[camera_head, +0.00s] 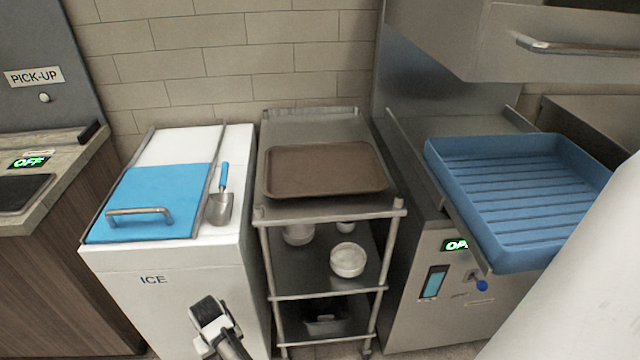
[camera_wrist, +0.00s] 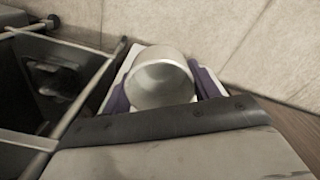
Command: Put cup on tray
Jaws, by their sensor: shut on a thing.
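A pale grey-white cup (camera_wrist: 162,82) sits between the two purple fingers of my gripper (camera_wrist: 160,92) in the wrist view. My gripper is shut on it, and its round opening faces the camera. A brown rectangular tray (camera_head: 326,170) lies flat and empty on top of the metal cart. In the head view a black-and-white part of my arm shows low in front of the ice bin, left of the cart and below tray height. The cup cannot be made out clearly there.
The metal cart (camera_head: 328,212) has lower shelves holding white bowl-like vessels (camera_head: 348,261) and a dark bin (camera_head: 325,318). Left stands the ice bin (camera_head: 165,275) with a blue lid (camera_head: 155,190) and scoop (camera_head: 220,205). Right is a blue rack (camera_head: 520,190) on a metal machine.

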